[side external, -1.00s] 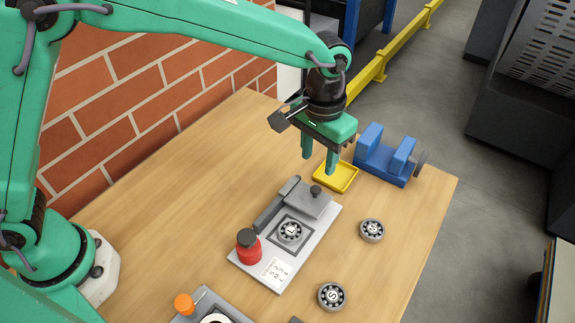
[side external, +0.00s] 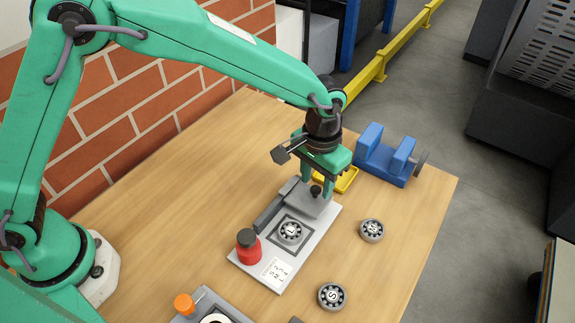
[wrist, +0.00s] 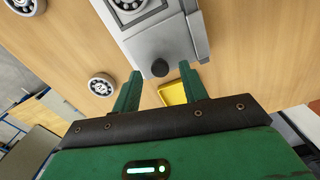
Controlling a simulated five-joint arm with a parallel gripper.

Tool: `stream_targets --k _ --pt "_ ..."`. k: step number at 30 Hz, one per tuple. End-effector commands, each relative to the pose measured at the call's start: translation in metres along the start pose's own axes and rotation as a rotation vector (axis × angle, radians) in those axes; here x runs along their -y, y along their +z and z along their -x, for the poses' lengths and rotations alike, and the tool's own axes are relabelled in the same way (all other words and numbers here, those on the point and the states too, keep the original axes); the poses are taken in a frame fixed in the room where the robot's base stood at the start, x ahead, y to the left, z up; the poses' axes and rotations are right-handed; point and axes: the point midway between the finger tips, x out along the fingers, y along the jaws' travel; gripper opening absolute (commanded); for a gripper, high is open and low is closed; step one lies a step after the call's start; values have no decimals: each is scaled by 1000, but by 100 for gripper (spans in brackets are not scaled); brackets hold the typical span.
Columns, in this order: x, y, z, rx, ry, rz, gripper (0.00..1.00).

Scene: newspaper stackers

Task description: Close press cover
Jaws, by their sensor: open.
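The press (side external: 262,262) is a grey plate on the table with a bearing marked L (side external: 290,231) in its square recess. Its grey cover (side external: 308,202) stands slid back at the far end of the plate, clear of the bearing, with a dark round knob (side external: 316,190) on top. The knob also shows in the wrist view (wrist: 160,68). My gripper (side external: 316,194) is open and pointing down at the knob. In the wrist view, its two green fingers (wrist: 160,92) stand apart on either side of the knob's line; I cannot tell whether they touch it.
Loose bearings lie right of the press, marked M (side external: 371,230) and S (side external: 331,296). A yellow tray (side external: 345,180) and blue vise (side external: 386,157) stand behind. Another fixture with an orange knob (side external: 184,304) is in front.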

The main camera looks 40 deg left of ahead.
Motion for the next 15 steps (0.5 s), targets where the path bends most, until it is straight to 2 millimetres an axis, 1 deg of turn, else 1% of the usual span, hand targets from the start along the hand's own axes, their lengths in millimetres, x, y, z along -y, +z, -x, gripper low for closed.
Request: stream_targets --k 4,12,13,14,15 --pt "0 0 -8 0 0 0 43" --pt "0 0 -9 0 0 0 43" --pt "0 0 -9 0 0 0 41" --pt "0 0 -9 0 0 0 35" --pt "0 0 -9 0 0 0 27"
